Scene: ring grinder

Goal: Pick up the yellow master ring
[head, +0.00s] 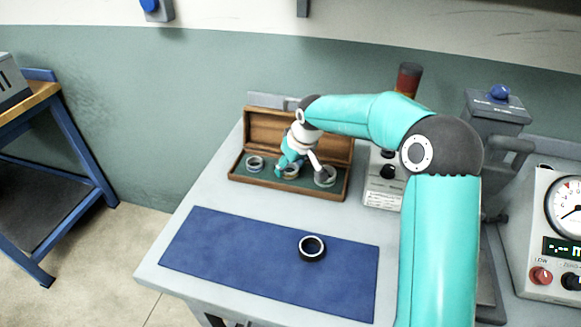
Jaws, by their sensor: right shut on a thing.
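An open wooden box (240,182) stands at the back of the bench, with a row of rings in its green-lined tray. The yellow master ring (291,175) is the middle one, partly hidden by my right gripper. My right gripper (297,171) reaches down into the box from above and is shut on the yellow ring, which still sits at tray level. My left gripper is not in view.
Silver rings lie on either side in the box, one at left (255,164) and one at right (326,178). A dark ring (312,248) lies on the blue mat (220,250). A gauge unit (560,240) stands at the right.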

